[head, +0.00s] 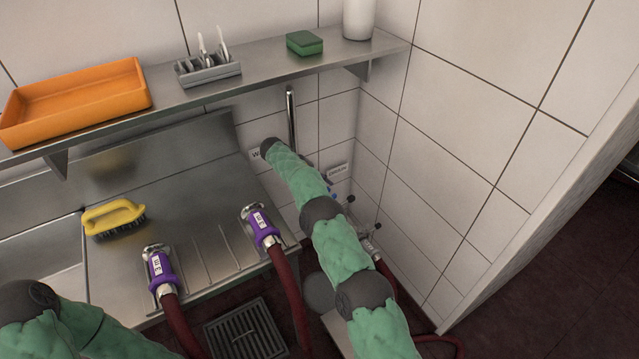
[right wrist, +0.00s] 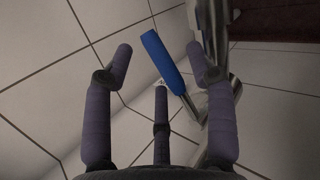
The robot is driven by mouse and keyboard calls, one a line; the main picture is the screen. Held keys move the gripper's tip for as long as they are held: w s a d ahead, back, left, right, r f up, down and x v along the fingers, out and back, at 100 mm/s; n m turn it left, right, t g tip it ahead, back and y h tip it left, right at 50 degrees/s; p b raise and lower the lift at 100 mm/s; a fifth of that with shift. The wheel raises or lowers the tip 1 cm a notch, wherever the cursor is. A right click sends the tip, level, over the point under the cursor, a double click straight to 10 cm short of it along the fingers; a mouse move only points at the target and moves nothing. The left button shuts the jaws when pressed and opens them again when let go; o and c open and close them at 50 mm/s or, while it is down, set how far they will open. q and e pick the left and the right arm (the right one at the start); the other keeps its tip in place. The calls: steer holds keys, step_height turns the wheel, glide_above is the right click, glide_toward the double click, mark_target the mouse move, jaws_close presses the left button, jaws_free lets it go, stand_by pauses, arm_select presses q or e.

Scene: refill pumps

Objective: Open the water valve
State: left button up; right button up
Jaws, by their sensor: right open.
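The blue lever handle (right wrist: 163,62) of the water valve shows in the right wrist view, joined to a metal pipe (right wrist: 216,90). My right gripper (right wrist: 158,50) is open, with its fingers apart on either side of the blue handle. I cannot tell whether any finger touches it. In the head view only a small bit of blue (head: 332,193) shows beside my right arm, which covers most of the valve and the gripper. My left arm enters at the lower left, and its gripper is out of the picture.
Two hoses with purple nozzles (head: 160,269) (head: 262,227) lie at the steel drainboard. A yellow brush (head: 114,217) rests on it. The shelf above holds an orange tray (head: 125,88), a grey caddy (head: 208,72) and a green sponge (head: 304,43). A tiled wall stands close on the right.

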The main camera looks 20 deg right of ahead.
step_height(320, 180, up, 10)
stand_by(0.5)
